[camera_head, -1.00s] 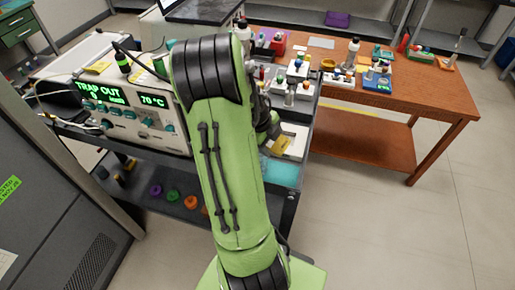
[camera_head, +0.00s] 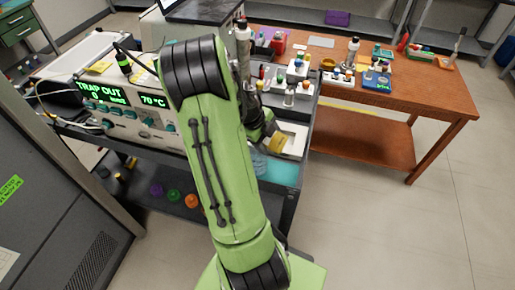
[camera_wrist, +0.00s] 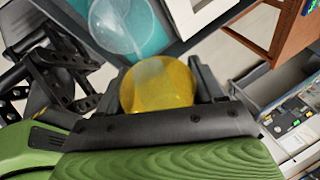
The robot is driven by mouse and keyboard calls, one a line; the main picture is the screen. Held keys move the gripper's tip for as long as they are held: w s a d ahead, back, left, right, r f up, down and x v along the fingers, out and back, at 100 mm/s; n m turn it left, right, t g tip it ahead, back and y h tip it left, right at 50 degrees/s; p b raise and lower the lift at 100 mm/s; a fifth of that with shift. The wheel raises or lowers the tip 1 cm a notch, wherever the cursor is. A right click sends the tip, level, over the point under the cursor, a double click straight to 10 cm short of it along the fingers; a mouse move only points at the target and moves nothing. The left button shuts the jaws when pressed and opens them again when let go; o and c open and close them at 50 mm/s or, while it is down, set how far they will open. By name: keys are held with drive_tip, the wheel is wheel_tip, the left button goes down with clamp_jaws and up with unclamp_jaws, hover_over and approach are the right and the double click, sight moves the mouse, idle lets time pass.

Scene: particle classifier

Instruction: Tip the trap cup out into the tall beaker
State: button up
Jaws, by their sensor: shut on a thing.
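The yellow trap cup (camera_wrist: 158,88) is between the two fingers of my gripper (camera_wrist: 160,86), shut on it, in the wrist view. In the head view the cup (camera_head: 277,143) shows as a small yellow shape, tilted, beside my arm. The clear tall beaker (camera_wrist: 118,24) stands on a teal mat (camera_wrist: 84,6), just beyond the cup in the wrist view. A pale translucent streak shows between the cup and the beaker; I cannot tell whether it is falling material. In the head view the beaker (camera_head: 259,161) is partly hidden by my arm.
An instrument (camera_head: 132,105) reading "TRAP OUT" and "70 °C" stands left of my arm. A white tray (camera_head: 295,139) lies behind the mat. Bottles and small racks crowd the bench behind. A wooden table (camera_head: 430,105) stands at right, with clear floor before it.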

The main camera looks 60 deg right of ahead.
drive_tip(key=shift+w+r+g+p, duration=0.15)
drive_tip(key=shift+g+p, duration=0.15)
drive_tip(key=shift+g, duration=0.3)
idle(0.4)
drive_tip(key=shift+f+n+g+b, duration=0.3)
drive_tip(key=shift+f+g, duration=0.3)
drive_tip(key=shift+g, duration=0.3)
idle(0.5)
drive_tip(key=shift+w+r+n+g+p, duration=0.2)
drive_tip(key=shift+g+p, duration=0.1)
drive_tip(key=shift+g, duration=0.5)
drive_tip(key=shift+w+r+n+g+p, duration=0.15)
drive_tip(key=shift+g+p, duration=0.15)
drive_tip(key=shift+g, duration=0.5)
idle(1.1)
drive_tip(key=shift+w+d+r+n+g+p, duration=0.1)
drive_tip(key=shift+w+n+g+p, duration=0.15)
drive_tip(key=shift+g, duration=0.6)
drive_tip(key=shift+w+r+n+g+p, duration=0.15)
drive_tip(key=shift+g+p, duration=0.15)
drive_tip(key=shift+g, duration=0.55)
idle(1.2)
